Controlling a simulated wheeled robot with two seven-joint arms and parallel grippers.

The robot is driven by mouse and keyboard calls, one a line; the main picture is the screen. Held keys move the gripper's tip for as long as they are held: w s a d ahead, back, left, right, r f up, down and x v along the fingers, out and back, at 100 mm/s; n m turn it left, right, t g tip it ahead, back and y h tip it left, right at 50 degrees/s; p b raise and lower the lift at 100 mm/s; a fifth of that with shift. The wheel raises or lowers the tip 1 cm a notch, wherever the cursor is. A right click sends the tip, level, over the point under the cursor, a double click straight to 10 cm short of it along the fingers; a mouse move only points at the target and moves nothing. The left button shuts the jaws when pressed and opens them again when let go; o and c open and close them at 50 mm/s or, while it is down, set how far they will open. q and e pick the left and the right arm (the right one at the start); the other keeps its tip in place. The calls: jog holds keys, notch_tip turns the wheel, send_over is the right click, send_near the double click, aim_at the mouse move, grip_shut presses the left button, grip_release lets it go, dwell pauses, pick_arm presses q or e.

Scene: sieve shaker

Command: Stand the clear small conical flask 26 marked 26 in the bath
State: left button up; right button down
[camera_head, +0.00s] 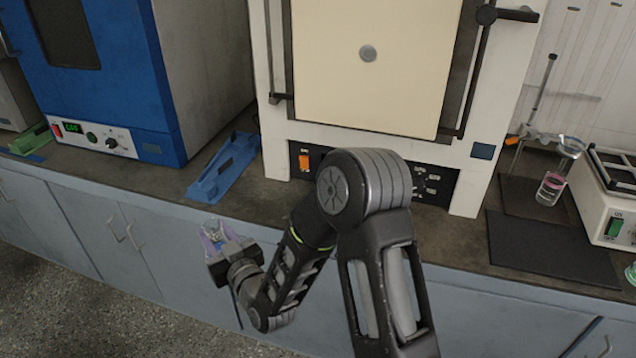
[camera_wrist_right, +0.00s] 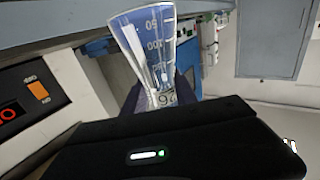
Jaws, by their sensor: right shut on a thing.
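My right gripper (camera_head: 218,243) is shut on a clear conical flask (camera_wrist_right: 153,48) with white graduation marks. In the right wrist view, a label reading 26 (camera_wrist_right: 166,97) shows near the fingers. In the head view, the gripper is low, in front of the bench edge, left of the middle; the flask is small and mostly hidden there. My left gripper is not in view. I cannot make out the bath for certain in either view.
A blue oven (camera_head: 110,95) and a large cream-doored furnace (camera_head: 365,60) stand on the bench. A blue tray-like holder (camera_head: 225,168) lies between them. At the right are a glass beaker (camera_head: 549,190), a dark mat (camera_head: 550,248) and a white machine (camera_head: 600,205) with a green switch.

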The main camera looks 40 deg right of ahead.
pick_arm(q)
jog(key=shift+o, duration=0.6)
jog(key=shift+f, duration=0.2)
pick_arm(e)
jog(key=shift+w+d, duration=0.2)
jog(key=shift+d, duration=0.15)
pick_arm(q)
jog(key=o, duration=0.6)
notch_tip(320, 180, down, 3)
jog(key=b, duration=0.3)
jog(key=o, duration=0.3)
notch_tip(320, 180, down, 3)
jog(key=b, duration=0.3)
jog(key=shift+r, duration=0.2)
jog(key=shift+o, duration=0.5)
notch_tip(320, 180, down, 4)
jog(key=b, duration=0.3)
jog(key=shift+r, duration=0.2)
pick_arm(e)
jog(key=shift+w+d+r+m+g+h, duration=0.55)
jog(key=shift+d+r+m+h, duration=0.9)
jog(key=shift+d, duration=3.3)
jog(key=shift+w+d+r+m+g+h, duration=0.65)
jog(key=shift+d+r+h, duration=1.35)
jog(key=shift+d, duration=2.8)
jog(key=shift+w+d+r+m+g+h, duration=0.4)
jog(key=shift+d+r+m+h, duration=1.3)
jog(key=shift+d, duration=3.05)
